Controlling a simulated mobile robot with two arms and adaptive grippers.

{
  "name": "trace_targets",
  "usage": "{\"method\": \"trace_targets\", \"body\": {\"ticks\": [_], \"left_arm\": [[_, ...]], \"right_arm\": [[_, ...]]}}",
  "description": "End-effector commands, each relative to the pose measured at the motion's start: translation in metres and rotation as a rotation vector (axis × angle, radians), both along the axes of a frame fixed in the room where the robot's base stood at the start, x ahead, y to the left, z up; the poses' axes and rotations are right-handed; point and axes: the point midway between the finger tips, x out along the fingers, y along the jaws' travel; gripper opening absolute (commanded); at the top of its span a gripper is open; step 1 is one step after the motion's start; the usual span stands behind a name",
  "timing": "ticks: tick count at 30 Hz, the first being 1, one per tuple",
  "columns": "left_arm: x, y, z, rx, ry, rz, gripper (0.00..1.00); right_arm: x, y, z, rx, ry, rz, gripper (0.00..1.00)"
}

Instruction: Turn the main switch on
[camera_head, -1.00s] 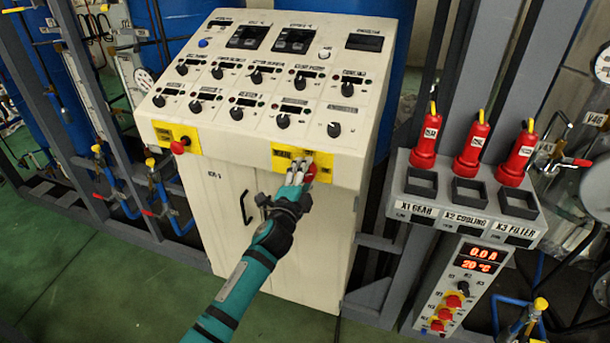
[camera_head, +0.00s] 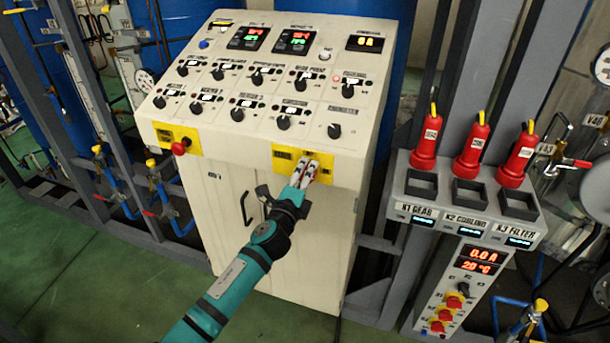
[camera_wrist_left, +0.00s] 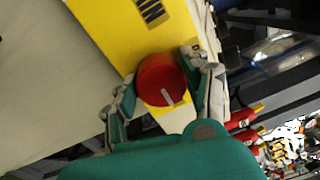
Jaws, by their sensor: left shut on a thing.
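The main switch is a red round knob (camera_wrist_left: 160,82) with a pale mark on its rim, on a yellow plate (camera_wrist_left: 125,28) in the left wrist view. In the head view this yellow plate (camera_head: 283,159) is on the front edge of the cream control cabinet, and my fingers cover most of the knob. My left gripper (camera_head: 305,172) is shut on the knob, with a finger on either side of it. The cabinet's displays (camera_head: 248,38) are lit, including an orange one (camera_head: 365,43) at the right. My right gripper is not in view.
A second yellow plate with a red button (camera_head: 180,147) is at the cabinet's left front. Three red plugs (camera_head: 470,145) stand at the right above sockets, whose small displays (camera_head: 471,231) are lit. Pipes and metal frames flank the cabinet.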

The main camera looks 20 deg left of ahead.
Motion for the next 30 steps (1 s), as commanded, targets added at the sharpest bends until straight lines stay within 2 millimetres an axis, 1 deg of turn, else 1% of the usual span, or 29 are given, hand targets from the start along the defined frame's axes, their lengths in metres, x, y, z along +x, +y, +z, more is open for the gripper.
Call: {"method": "trace_targets", "body": {"ticks": [8,9,14,15,24,26,29,30], "left_arm": [[0.000,0.000,-0.001,0.006,0.002,0.000,0.15],[0.000,0.000,-0.002,0.006,0.002,0.000,0.49],[0.000,0.000,-0.001,0.004,0.002,0.000,0.70],[0.000,0.000,-0.001,0.004,0.002,0.001,0.72],[-0.003,0.000,-0.001,0.003,0.001,0.000,0.72],[-0.008,0.000,-0.002,0.002,0.001,-0.001,0.72],[-0.023,0.001,-0.003,0.003,0.003,0.000,0.72],[-0.031,0.001,-0.004,0.003,0.003,-0.001,0.72]], "right_arm": [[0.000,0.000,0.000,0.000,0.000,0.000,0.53],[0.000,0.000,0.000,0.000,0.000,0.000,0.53],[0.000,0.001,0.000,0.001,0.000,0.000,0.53],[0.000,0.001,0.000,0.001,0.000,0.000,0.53],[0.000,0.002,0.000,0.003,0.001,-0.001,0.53],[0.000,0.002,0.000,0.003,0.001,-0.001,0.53],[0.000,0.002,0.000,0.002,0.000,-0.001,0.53],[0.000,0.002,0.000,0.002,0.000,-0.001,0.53]]}}
